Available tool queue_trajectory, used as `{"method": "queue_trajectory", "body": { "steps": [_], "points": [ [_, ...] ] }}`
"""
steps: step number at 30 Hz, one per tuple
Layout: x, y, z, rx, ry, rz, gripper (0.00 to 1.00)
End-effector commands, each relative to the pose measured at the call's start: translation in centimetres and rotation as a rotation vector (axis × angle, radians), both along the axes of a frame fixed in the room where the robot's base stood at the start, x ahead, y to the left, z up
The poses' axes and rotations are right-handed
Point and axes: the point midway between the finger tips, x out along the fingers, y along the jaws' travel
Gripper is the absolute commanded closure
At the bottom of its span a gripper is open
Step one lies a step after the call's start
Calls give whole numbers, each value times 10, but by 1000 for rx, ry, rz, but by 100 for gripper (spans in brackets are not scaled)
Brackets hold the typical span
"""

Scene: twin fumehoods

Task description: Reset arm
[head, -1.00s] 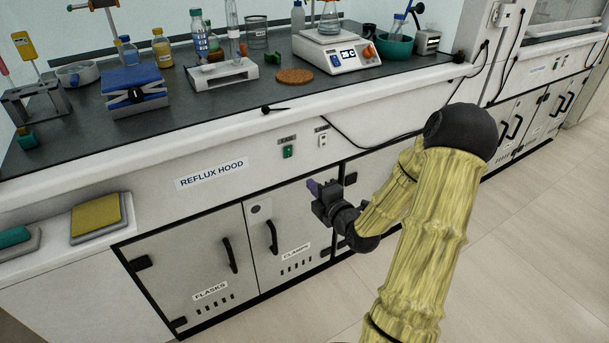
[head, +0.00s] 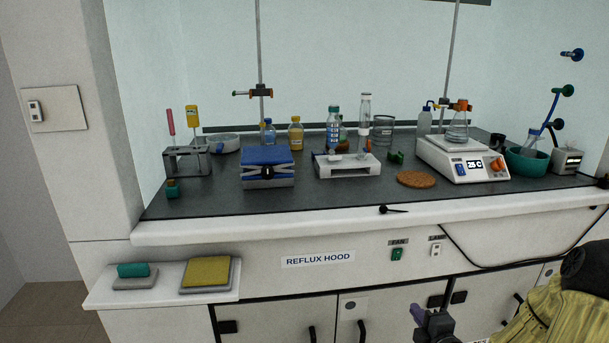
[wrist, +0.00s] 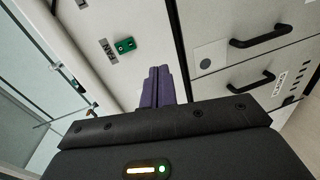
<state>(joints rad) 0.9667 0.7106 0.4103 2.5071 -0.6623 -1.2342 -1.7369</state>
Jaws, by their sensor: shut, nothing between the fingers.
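My gripper (head: 417,314) is low at the right of the head view, in front of the cabinet fronts below the REFLUX HOOD label. Its dark fingers are shut and empty. In the wrist view the purple-grey fingers (wrist: 157,88) lie together, pointing at the white front, with the green FAN switch (wrist: 124,45) to their left and the cabinet doors to their right. My arm, with a yellow bark-like cover, shows at the lower right of the head view and is partly cut off by the frame.
The hood bench (head: 340,197) holds a hotplate (head: 465,172) with a flask, a blue lab jack (head: 267,172), several bottles and a cork ring (head: 416,179). A side shelf (head: 165,292) carries a yellow pad (head: 206,271). A black cable (head: 480,264) hangs along the front at right.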

Motion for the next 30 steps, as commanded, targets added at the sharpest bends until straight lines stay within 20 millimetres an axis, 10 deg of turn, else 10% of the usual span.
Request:
{"method": "queue_trajectory", "body": {
  "steps": [11, 30],
  "points": [
    [-17, 60, -24, 354, 527, -201, 100],
    [-131, 142, 11, 1006, 927, -1011, 100]
  ]
}}
